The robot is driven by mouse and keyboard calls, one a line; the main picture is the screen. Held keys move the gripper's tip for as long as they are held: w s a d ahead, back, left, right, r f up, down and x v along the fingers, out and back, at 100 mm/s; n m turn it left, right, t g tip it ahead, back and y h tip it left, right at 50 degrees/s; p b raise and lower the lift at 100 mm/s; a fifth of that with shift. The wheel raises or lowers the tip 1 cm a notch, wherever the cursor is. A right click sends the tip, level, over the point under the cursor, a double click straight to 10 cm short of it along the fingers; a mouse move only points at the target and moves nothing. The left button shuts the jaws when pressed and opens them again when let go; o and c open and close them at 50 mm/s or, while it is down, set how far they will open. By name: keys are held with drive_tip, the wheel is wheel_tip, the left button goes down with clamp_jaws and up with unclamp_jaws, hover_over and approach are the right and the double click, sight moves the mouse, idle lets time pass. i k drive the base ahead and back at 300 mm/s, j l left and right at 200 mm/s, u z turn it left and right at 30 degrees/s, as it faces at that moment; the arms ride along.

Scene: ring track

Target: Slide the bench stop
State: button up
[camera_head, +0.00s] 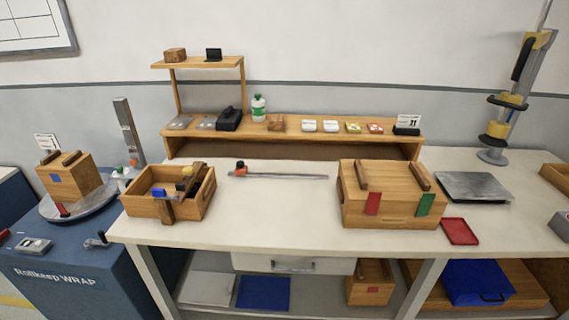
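A thin grey metal rail (290,176) lies on the white bench top, left of the middle, running left to right. A small orange and black block (240,168) sits at the rail's left end and looks like the bench stop. It appears to rest on the rail, but its fit is too small to make out. My gripper is not in view.
An open wooden box of tools (140,203) stands left of the rail. A lidded wooden box (400,212) with red and green tabs stands right of it. A wooden shelf (290,137) runs behind. Bench top in front of the rail (275,215) is clear.

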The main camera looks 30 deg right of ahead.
sight(237, 172)
drive_tip(key=i+l+z, duration=0.1)
drive_tip(key=i+l, duration=0.9)
drive_tip(key=l, duration=0.15)
